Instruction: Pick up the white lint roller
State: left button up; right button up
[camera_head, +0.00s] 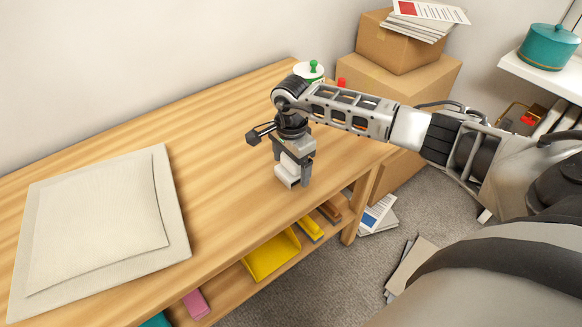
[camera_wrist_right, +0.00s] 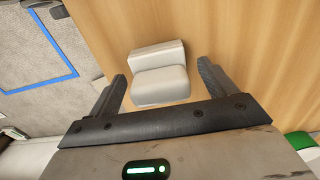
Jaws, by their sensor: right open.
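A small white two-part object, which I take to be the white lint roller (camera_head: 287,174), stands on the wooden table near its front edge, at the right end. My right gripper (camera_head: 293,165) is directly above and around it, pointing down. In the right wrist view, the lint roller (camera_wrist_right: 160,84) lies between the two open fingers of the gripper (camera_wrist_right: 161,72), with a gap visible on each side. The gripper partly hides it in the head view. My left gripper is not in view.
A flat pale padded sheet (camera_head: 95,225) covers the table's left. A white pot with a green knob (camera_head: 309,72) and a small red item (camera_head: 342,83) stand behind my arm. A yellow tray (camera_head: 270,257) is on the shelf below. Cardboard boxes (camera_head: 395,85) stand behind right. The table's middle is clear.

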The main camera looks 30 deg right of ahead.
jog(key=c, duration=1.1)
jog(key=shift+r, duration=0.15)
jog(key=shift+r, duration=0.55)
jog(key=s+a+r, duration=0.3)
jog(key=r, duration=0.1)
jog(key=s+a+r+b, duration=0.1)
jog(key=s+a+r, duration=0.2)
jog(key=s, duration=0.1)
jog(key=s+a+r+b, duration=0.1)
jog(key=s+a+r, duration=0.1)
jog(key=s+r, duration=0.2)
jog(key=shift+a+r, duration=0.35)
jog(key=shift+a, duration=0.05)
jog(key=shift+o, duration=0.7)
jog(key=shift+r, duration=0.1)
